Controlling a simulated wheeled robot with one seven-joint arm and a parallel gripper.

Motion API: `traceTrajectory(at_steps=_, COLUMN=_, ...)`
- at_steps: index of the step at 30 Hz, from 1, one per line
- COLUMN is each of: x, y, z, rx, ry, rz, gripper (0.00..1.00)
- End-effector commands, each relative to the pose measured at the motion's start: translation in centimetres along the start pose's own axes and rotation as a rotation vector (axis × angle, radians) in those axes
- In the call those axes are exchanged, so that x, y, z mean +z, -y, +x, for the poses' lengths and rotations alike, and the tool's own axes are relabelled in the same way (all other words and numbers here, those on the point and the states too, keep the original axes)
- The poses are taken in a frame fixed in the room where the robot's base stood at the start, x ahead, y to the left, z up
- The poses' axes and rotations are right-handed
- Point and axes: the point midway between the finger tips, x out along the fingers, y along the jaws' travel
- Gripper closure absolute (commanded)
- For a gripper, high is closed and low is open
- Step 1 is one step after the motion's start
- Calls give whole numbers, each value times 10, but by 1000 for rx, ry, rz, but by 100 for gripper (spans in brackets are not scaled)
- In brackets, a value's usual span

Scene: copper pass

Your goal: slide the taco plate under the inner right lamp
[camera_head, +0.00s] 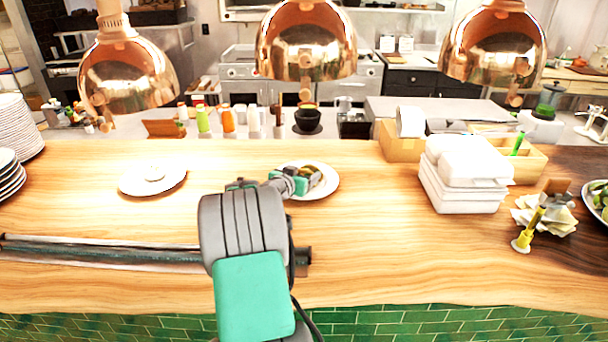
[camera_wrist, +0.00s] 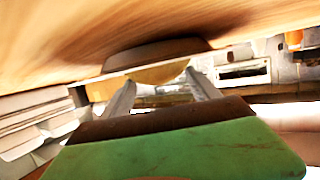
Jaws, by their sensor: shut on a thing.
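The taco plate (camera_head: 331,184) is a white round plate with dark and yellowish food on the wooden counter, right of centre. My gripper (camera_wrist: 160,88) is shut on the plate's near left side; my arm hides part of it in the head view. In the wrist view the two fingers are on either side of a yellowish rounded piece, with a dark band above it. Copper lamps hang above the counter: a left one (camera_head: 128,78), a middle one (camera_head: 306,45) and a right one (camera_head: 494,48). I cannot tell which is the inner right lamp. The plate sits roughly below the middle one.
Another white plate (camera_head: 137,184) lies to the left. White stacked containers (camera_head: 462,190) and a wooden box (camera_head: 401,148) stand to the right. The counter between the taco plate and the containers is clear.

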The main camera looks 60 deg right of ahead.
Motion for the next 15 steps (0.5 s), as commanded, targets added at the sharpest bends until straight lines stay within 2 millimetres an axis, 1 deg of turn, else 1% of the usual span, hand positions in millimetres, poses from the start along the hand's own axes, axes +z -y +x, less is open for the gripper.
traceTrajectory(at_steps=3, x=0, y=0, z=0, rx=1, ry=1, rz=0, gripper=100)
traceTrajectory(at_steps=4, x=0, y=-1, z=0, rx=1, ry=1, rz=0, gripper=29)
traceTrajectory(at_steps=13, x=0, y=-1, z=0, rx=1, ry=1, rz=0, gripper=5)
traceTrajectory(at_steps=15, x=0, y=0, z=0, rx=1, ry=1, rz=0, gripper=5)
